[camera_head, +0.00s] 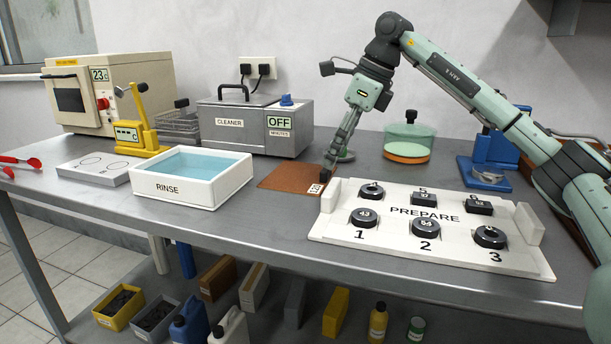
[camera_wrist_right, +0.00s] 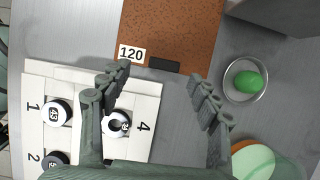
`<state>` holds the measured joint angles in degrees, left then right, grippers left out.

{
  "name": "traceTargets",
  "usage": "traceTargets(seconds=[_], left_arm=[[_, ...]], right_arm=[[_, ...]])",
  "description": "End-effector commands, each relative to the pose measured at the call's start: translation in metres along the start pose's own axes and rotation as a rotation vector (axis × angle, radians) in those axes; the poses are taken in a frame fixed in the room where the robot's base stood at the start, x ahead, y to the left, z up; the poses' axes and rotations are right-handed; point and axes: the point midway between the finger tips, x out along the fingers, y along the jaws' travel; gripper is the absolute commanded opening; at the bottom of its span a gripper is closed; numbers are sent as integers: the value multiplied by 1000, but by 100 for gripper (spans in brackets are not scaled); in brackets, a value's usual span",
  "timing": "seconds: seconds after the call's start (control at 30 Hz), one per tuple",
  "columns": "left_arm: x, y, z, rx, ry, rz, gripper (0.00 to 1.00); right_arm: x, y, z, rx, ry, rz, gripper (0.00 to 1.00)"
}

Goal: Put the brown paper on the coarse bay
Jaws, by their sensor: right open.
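The brown paper (camera_head: 285,177) is a flat rust-brown sheet on the table, between the cleaner and the PREPARE board. It bears a white label reading 120, and in the right wrist view the paper (camera_wrist_right: 175,30) shows a dark block at its near edge. My right gripper (camera_head: 326,172) is over the paper's right edge in the head view. In the right wrist view the gripper (camera_wrist_right: 160,88) is open, with its fingers apart and the dark block between and beyond them. Nothing is held. I cannot make out a bay marked coarse. My left gripper is out of view.
The white PREPARE board (camera_head: 400,241) with several black round pieces stands right of the paper. A rinse tray (camera_head: 187,203), the cleaner (camera_head: 247,141), a green-lidded pot (camera_head: 408,140) and a dish with a green lump (camera_wrist_right: 262,96) stand around. The table front is clear.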

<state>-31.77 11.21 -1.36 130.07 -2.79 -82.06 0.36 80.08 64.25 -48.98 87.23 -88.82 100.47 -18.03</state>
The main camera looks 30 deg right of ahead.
Motion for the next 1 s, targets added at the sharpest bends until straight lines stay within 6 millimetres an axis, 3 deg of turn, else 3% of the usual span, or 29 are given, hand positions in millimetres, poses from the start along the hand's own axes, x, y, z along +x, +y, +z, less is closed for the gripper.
traceTargets(seconds=[0.23, 0.57, 0.9, 1.0], left_arm=[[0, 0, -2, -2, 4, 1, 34], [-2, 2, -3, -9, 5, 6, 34], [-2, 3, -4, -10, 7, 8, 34], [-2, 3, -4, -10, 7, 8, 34]], right_arm=[[37, -5, 4, 0, 2, 1, 62], [44, -4, 5, 0, -1, 0, 62], [44, -4, 5, 0, -1, 0, 20], [44, -4, 5, 0, -1, 0, 17]])
